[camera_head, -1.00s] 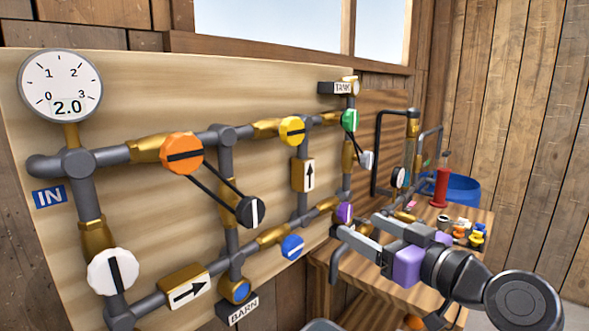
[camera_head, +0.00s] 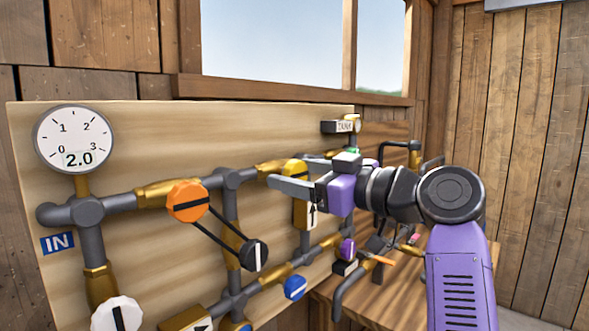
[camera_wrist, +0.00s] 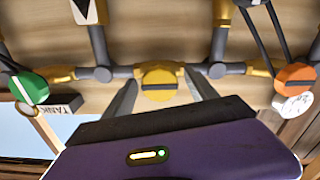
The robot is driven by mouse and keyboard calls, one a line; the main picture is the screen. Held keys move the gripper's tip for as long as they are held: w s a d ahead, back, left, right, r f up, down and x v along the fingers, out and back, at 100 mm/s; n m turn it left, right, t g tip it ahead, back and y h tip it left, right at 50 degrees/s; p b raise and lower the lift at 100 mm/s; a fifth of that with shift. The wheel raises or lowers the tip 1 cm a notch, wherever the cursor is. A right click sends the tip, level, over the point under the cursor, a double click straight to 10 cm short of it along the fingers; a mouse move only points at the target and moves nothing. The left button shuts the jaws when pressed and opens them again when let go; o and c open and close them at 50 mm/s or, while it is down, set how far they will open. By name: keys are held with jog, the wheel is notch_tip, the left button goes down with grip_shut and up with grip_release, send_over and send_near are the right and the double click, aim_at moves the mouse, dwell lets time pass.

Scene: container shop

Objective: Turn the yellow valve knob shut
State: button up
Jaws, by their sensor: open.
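The yellow valve knob (camera_wrist: 159,79) sits on the upper pipe of the panel. In the wrist view it is centred between my gripper's two fingers, and its black bar lies along the pipe. In the head view my gripper (camera_head: 285,172) is in front of the yellow knob (camera_head: 294,168) and hides most of it. My gripper is open, with its fingers pointing at the panel. In the wrist view the open gripper (camera_wrist: 160,98) shows a finger on each side of the knob. I cannot tell whether either finger touches it.
An orange knob (camera_head: 187,202) is to the left, linked by dark rods to a black knob (camera_head: 254,255). A blue knob (camera_head: 294,288) and a purple knob (camera_head: 347,249) are below. A green knob (camera_wrist: 30,88) is nearby. The gauge (camera_head: 73,139) reads 2.0.

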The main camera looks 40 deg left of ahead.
jog(key=shift+w+a, duration=0.1)
jog(key=shift+a, duration=0.35)
jog(key=shift+c, duration=0.5)
jog(key=c, duration=1.3)
